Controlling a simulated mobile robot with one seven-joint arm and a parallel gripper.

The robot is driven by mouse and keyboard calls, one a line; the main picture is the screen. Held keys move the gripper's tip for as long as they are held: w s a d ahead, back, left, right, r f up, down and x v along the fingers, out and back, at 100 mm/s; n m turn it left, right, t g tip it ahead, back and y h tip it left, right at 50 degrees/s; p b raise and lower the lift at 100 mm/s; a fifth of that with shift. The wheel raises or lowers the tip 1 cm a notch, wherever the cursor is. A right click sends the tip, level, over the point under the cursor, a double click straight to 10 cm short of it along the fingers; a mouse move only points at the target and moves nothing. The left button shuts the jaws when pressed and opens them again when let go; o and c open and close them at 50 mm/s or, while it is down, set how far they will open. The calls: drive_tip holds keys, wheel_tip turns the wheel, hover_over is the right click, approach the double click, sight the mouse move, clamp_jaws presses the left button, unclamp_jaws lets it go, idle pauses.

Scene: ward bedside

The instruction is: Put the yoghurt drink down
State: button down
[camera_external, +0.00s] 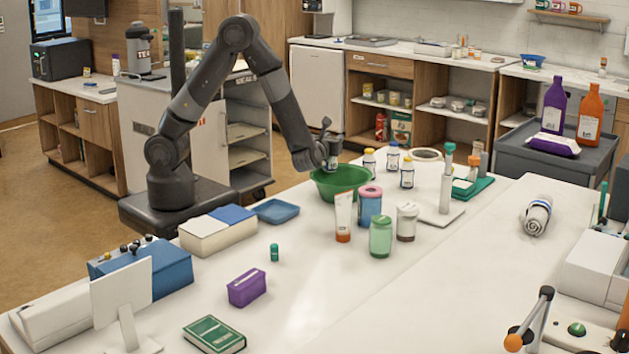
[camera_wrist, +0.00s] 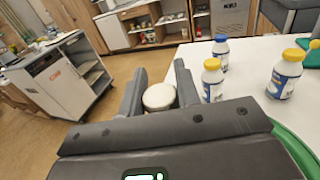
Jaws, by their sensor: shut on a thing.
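My gripper (camera_external: 331,150) is at the far left edge of the white table, close to the green bowl (camera_external: 340,184). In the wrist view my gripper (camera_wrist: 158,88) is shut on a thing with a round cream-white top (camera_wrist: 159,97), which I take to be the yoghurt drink. The bowl's green rim (camera_wrist: 297,150) shows at the lower right of the wrist view.
An orange-white tube (camera_external: 343,216) and several jars stand in front. The table's middle front is clear.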

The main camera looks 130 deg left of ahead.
drive_tip(key=c, duration=1.1)
unclamp_jaws()
drive_tip(key=shift+r, duration=0.25)
drive_tip(key=v, duration=1.2)
drive_tip(key=shift+r, duration=0.1)
drive_tip(key=s+d+r+n+t+h, duration=0.3)
drive_tip(key=d+r+n+h, duration=0.1)
drive_tip(key=d, duration=0.6)
drive_tip(key=s+d+r+n+t+h, duration=0.3)
drive_tip(key=d+h, duration=0.4)
drive_tip(key=d, duration=0.3)
drive_tip(key=s+d+r+n+t+h, duration=0.4)
drive_tip(key=d+r+n+t+h, duration=0.1)
drive_tip(key=d, duration=0.5)
drive_tip(key=shift+d+r+n+h, duration=0.1)
drive_tip(key=shift+n+h, duration=0.2)
drive_tip(key=shift+n, duration=0.3)
drive_tip(key=shift+d+r+n+h, duration=0.15)
drive_tip(key=shift+n+h, duration=0.15)
drive_tip(key=shift+n, duration=0.3)
